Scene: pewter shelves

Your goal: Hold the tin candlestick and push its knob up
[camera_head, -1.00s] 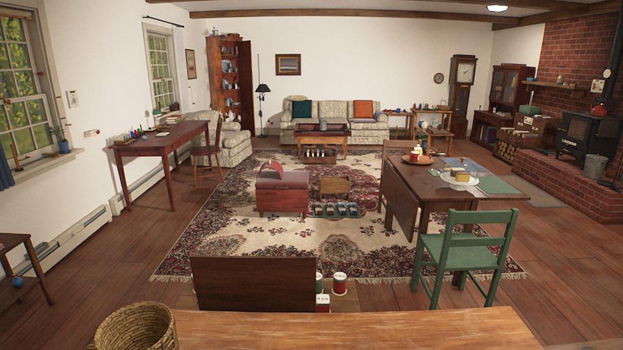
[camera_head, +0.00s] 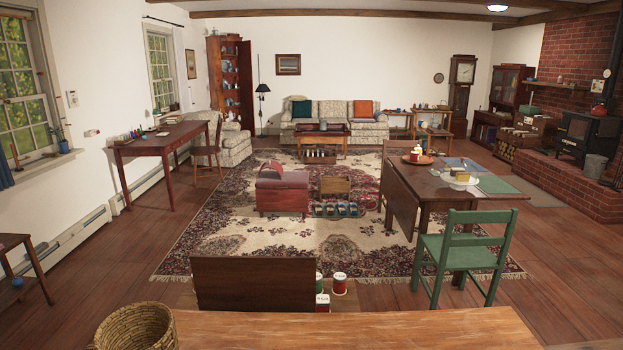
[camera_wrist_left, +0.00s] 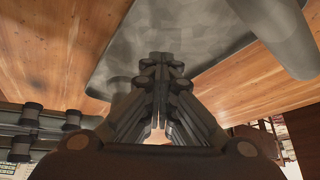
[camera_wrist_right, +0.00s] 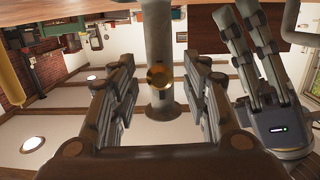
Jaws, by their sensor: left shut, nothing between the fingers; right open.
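The tin candlestick (camera_wrist_right: 158,30) shows as a grey upright shaft in the right wrist view, which is upside down. Its round brass knob (camera_wrist_right: 158,77) is on the side facing my right gripper. A round flange is at the shaft's upper end. My right gripper (camera_wrist_right: 160,85) is open, with its fingers on either side of the shaft and apparently apart from it. My left gripper (camera_wrist_left: 160,62) is shut and empty, fingers pointing down over a grey metal plate (camera_wrist_left: 135,35) on the wood. A grey cylinder (camera_wrist_left: 278,35), probably the shaft, stands beside it. Neither gripper shows in the head view.
The wooden tabletop (camera_head: 360,328) lies at the bottom of the head view, with a wicker basket (camera_head: 137,328) at its left. My left gripper is close to the shaft. A yellow cylinder (camera_wrist_right: 10,75) is at the far left of the right wrist view.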

